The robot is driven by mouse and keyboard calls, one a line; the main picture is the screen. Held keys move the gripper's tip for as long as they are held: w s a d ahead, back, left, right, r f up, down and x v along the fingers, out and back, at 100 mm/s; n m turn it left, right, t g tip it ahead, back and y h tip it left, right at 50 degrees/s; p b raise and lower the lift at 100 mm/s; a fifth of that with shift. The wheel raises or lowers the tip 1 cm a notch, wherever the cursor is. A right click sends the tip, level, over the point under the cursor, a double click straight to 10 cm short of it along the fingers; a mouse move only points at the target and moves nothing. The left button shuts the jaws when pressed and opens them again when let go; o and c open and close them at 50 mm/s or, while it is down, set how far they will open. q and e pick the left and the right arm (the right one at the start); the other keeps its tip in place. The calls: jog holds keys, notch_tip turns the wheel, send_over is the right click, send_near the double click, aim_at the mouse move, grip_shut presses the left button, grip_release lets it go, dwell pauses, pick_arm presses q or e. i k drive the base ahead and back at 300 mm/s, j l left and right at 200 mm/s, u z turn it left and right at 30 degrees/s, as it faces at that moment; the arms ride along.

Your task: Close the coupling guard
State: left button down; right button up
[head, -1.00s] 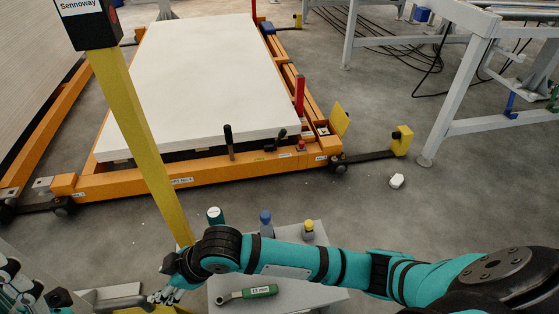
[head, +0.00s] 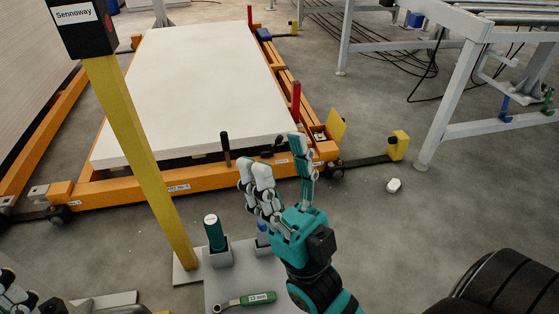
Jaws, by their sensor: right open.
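A yellow plate (head: 337,124), which looks like the coupling guard, stands up and tilted at the right front corner of the orange cart (head: 120,189). It is beside the dark coupling bar (head: 362,160), whose outer end carries a yellow block (head: 399,145). My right gripper (head: 272,160) is open and empty, fingers pointing up and spread. In the picture it overlaps the cart's front edge, left of the yellow plate, and does not appear to touch it. My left gripper (head: 14,296) shows only partly at the lower left edge; its opening is unclear.
A white slab (head: 200,85) lies on the cart. A yellow post (head: 140,165) rises at left. A white piece (head: 393,185) lies on otherwise clear floor at right.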

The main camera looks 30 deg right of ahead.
aim_at(337, 125)
jog(key=k+l, duration=0.2)
jog(key=l, duration=0.15)
jog(key=k+l, duration=0.25)
jog(key=k+l+u, duration=0.1)
jog(key=l, duration=0.35)
jog(key=l+u, duration=0.1)
jog(key=l, duration=1.1)
jog(key=l+u, duration=0.1)
jog(key=l, duration=1.15)
jog(key=k+l+u, duration=0.1)
jog(key=l, duration=1.5)
jog(key=k+l, duration=0.15)
jog(key=l, duration=0.65)
jog(key=k, duration=0.5)
jog(key=i+j, duration=0.25)
jog(key=i, duration=0.15)
jog(key=i+j, duration=0.25)
jog(key=i, duration=0.15)
jog(key=i+j, duration=0.2)
jog(key=i, duration=0.2)
